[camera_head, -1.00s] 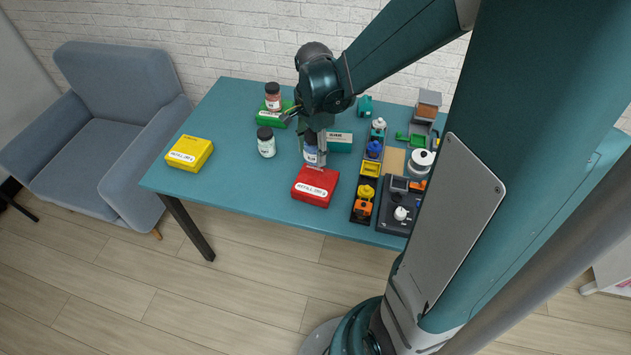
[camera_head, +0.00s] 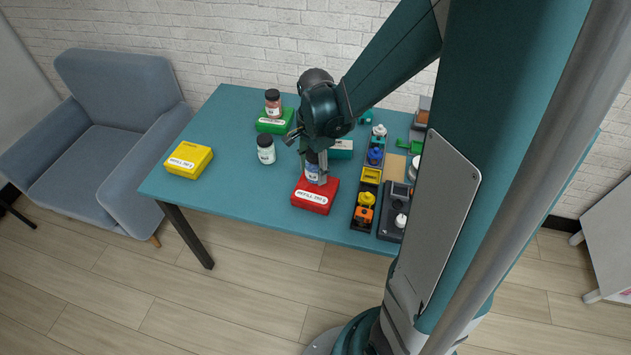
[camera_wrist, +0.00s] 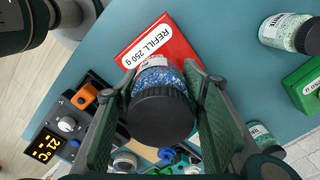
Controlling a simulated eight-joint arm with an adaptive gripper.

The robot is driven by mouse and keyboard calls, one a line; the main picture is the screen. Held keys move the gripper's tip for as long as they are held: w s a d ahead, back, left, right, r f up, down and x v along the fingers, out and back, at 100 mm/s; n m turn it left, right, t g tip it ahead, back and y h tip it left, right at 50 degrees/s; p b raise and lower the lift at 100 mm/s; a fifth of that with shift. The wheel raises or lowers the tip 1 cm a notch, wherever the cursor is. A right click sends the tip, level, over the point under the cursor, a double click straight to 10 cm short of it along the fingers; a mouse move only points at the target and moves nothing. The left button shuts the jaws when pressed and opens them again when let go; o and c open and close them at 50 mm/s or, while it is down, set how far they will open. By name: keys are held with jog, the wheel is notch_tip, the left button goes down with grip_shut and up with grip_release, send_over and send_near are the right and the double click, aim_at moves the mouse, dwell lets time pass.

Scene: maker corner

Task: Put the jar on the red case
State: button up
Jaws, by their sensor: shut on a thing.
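A jar of blue granules with a black lid (camera_wrist: 160,112) is held between the two fingers of my gripper (camera_head: 317,172). In the head view the jar (camera_head: 311,172) is upright and partly hidden by the fingers. It overlaps the back part of the red case (camera_head: 312,206). The red case lies flat on the table with a white "REFILL 250 g" label, and it also shows in the wrist view (camera_wrist: 135,54), behind the jar. I cannot tell whether the jar's base touches the case.
A jar of pale granules (camera_head: 266,152) stands to the left. A yellow case (camera_head: 188,160) lies at the left, and a teal case (camera_head: 341,150) behind. Black trays with coloured parts (camera_head: 363,210) stand close at right.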

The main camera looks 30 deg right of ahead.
aim_at(315, 187)
jog(key=shift+f, duration=0.55)
jog(key=shift+f+b, duration=0.55)
jog(key=shift+f, duration=1.5)
jog(key=shift+f, duration=0.15)
jog(key=o, duration=1.1)
jog(key=shift+r+p, duration=1.3)
jog(key=shift+r, duration=4.85)
